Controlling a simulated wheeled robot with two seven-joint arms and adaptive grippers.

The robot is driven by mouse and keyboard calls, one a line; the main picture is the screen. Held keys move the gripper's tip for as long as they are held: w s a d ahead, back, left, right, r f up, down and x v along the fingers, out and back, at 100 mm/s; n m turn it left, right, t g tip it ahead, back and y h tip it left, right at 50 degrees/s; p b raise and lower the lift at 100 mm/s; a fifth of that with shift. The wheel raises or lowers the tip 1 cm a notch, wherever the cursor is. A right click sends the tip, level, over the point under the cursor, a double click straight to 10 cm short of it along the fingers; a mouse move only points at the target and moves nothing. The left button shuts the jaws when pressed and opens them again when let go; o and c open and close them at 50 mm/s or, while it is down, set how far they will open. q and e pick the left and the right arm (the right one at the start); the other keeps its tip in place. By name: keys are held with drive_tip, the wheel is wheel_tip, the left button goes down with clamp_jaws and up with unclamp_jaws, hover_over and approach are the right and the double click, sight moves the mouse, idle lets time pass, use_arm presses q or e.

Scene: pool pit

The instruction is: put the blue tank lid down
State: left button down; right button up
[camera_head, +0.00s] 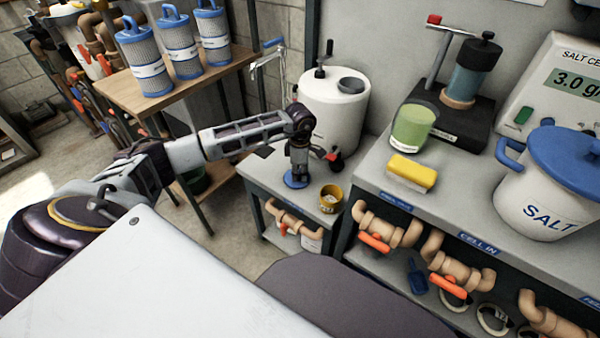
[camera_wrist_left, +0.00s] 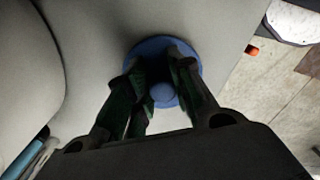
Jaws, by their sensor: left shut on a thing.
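The blue tank lid (camera_head: 295,180) is a small round disc with a knob, under my left gripper (camera_head: 299,168) at the low grey bench. In the left wrist view the lid (camera_wrist_left: 150,50) lies flat below the fingers, its round knob between them. My left gripper (camera_wrist_left: 158,92) is shut on the lid's knob. I cannot tell whether the lid touches the bench top. The white tank (camera_head: 334,115) stands just behind, with a dark round opening on its top. My right gripper is not in view.
A yellow cup (camera_head: 330,198) stands right of the lid. A tap (camera_head: 270,62) rises behind. The higher counter at right holds a yellow sponge (camera_head: 411,173), a green jar (camera_head: 412,128) and the salt bucket (camera_head: 548,190). Blue-capped filters (camera_head: 178,45) stand on a wooden table at left.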

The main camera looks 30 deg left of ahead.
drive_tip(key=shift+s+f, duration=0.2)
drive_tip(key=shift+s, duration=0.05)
use_arm(q)
drive_tip(key=c, duration=1.3)
unclamp_jaws()
drive_tip(key=shift+f, duration=0.1)
drive_tip(key=shift+o, duration=0.2)
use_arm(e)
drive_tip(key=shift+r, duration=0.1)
use_arm(q)
drive_tip(key=shift+r, duration=0.6)
wheel_tip(320, 180, up, 9)
drive_tip(key=shift+r+p, duration=0.1)
drive_tip(key=shift+p, duration=0.85)
drive_tip(key=shift+r, duration=0.95)
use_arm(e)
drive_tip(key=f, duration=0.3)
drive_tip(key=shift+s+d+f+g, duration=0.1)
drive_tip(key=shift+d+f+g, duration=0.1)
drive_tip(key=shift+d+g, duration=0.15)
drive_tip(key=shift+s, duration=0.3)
